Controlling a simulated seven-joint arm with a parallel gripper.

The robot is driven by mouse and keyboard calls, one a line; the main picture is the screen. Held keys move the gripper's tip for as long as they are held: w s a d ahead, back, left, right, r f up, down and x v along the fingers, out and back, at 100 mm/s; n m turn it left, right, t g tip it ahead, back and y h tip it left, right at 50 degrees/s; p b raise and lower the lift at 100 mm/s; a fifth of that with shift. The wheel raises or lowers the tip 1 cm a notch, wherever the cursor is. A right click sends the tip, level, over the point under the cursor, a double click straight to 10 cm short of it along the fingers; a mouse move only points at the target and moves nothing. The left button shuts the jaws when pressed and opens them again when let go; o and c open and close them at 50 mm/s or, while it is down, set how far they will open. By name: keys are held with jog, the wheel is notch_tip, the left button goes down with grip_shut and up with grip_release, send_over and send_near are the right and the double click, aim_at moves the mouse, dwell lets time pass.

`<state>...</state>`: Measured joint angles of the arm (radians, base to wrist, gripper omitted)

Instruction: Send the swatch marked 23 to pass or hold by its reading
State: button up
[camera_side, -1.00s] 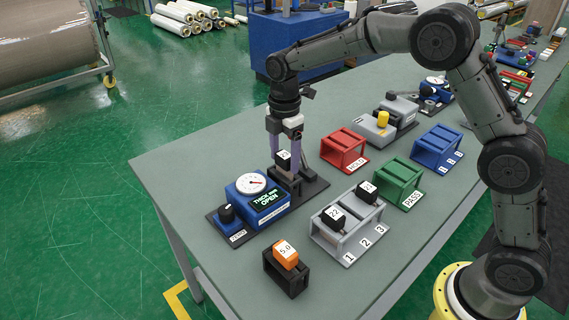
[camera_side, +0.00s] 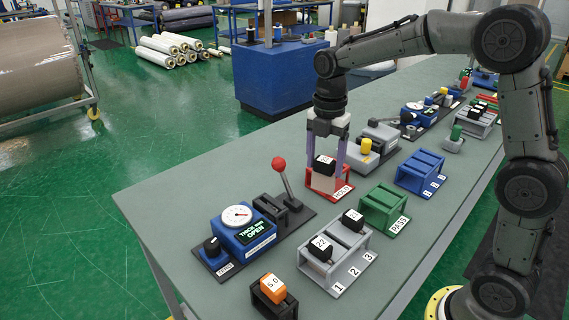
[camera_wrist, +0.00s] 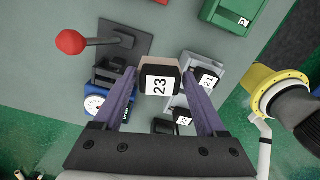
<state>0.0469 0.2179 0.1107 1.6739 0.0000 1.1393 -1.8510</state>
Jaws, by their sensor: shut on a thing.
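My gripper (camera_side: 326,163) is shut on the black swatch marked 23 (camera_wrist: 160,80), which has a pale lower part. In the side view, the swatch (camera_side: 324,168) is in front of or over the red HOLD rack (camera_side: 342,195) and hides part of it; I cannot tell whether they touch. The green PASS rack (camera_side: 384,207) stands nearer. The blue thickness gauge (camera_side: 243,226) has a white dial, and its display reads "THICK mm OPEN". Its red-knobbed lever (camera_side: 281,166) stands beside an empty dark slot.
The grey numbered rack (camera_side: 335,262) holds swatches marked 22 (camera_side: 320,247) and 21 (camera_side: 352,219). An orange 5.0 block (camera_side: 273,288) sits in a black holder. A blue rack (camera_side: 421,172) and a grey device with a yellow knob (camera_side: 365,147) stand nearby.

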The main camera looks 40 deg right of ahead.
jog(key=s+d+r+m, duration=0.2)
jog(key=s+d, duration=0.8)
jog(key=shift+s+d+r+m, duration=0.15)
jog(key=shift+d+r+m, duration=0.05)
jog(key=shift+r+m, duration=0.1)
jog(key=shift+f, duration=2.55)
jog(key=shift+f, duration=3.25)
